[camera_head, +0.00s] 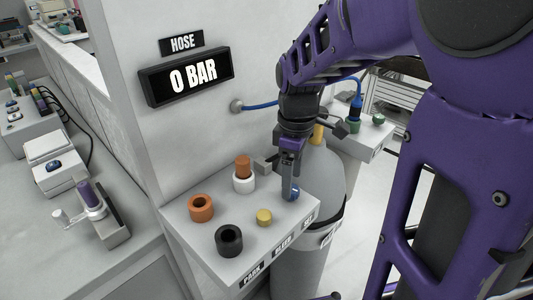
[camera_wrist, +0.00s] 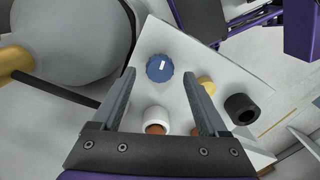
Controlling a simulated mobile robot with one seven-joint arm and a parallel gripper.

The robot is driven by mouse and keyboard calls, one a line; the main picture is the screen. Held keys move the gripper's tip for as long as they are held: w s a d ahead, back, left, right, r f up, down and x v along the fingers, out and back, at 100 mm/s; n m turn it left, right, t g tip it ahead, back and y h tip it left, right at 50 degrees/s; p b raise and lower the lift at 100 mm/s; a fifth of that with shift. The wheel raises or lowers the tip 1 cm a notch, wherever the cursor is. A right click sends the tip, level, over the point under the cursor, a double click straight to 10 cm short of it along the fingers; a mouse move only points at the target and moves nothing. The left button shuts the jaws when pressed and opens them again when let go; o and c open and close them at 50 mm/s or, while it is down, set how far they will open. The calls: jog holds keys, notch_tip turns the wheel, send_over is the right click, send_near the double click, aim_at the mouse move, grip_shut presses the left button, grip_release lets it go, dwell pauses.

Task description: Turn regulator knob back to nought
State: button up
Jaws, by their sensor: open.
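The regulator knob is blue with a ribbed rim. It sits on the white shelf (camera_head: 240,265), and in the head view the knob (camera_head: 292,192) is partly hidden by my gripper (camera_head: 289,180). In the wrist view the knob (camera_wrist: 160,68) shows whole, with a short white mark running almost straight up the picture. My gripper is open and points down at the knob. In the wrist view its two fingers lie either side of the knob's line, with the knob at or just past their tips. I cannot tell whether they touch it. The hose display (camera_head: 187,79) reads 0 BAR.
On the shelf stand an orange ring (camera_head: 201,208), a black ring (camera_head: 229,240), a white ring (camera_head: 243,183) with an orange plug in it, and a small yellow knob (camera_head: 264,216). A grey domed vessel (camera_head: 322,185) stands close on the right. A blue hose (camera_head: 262,106) leaves the wall.

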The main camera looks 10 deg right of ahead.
jog(key=shift+f+b, duration=0.6)
jog(key=shift+f, duration=0.5)
grip_shut()
